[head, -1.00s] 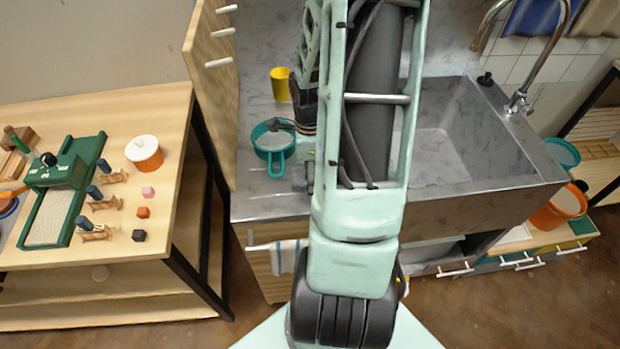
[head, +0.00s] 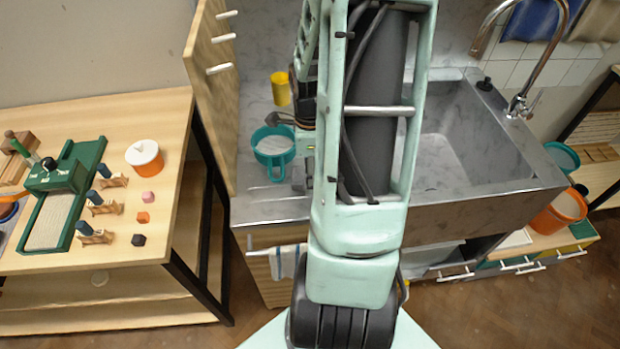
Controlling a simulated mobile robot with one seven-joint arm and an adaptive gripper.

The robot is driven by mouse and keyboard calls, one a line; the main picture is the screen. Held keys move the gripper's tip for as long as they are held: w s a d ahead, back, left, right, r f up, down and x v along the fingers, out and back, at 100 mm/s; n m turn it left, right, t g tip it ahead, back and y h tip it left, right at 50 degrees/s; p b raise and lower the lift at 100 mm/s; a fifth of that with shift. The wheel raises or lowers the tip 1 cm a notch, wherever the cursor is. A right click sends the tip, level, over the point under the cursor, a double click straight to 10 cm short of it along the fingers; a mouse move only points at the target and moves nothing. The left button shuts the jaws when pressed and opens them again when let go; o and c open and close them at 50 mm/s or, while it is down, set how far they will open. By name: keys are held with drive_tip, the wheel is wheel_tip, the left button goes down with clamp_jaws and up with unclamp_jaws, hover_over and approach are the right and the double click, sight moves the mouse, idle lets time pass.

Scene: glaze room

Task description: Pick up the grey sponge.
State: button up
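I cannot make out a grey sponge for certain in the head view; my arm covers part of the counter and sink. My gripper (head: 282,118) shows only in part at the left of my arm, above the counter by the teal pan (head: 277,173). Its fingers are small and mostly hidden, so I cannot tell whether they are open or shut, or hold anything. A small dark grey item (head: 299,178) shows on the counter at my arm's left edge; I cannot tell what it is.
A yellow cup (head: 280,88) stands behind the pan. The steel sink (head: 465,150) with its tap (head: 520,100) is right of my arm. A wooden panel (head: 212,100) borders the counter.

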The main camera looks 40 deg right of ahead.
drive_tip(key=s+d+r+b, duration=0.1)
drive_tip(key=s+d+r, duration=0.7)
drive_tip(key=s+r, duration=0.2)
drive_tip(key=shift+s, duration=0.8)
drive_tip(key=shift+r, duration=0.1)
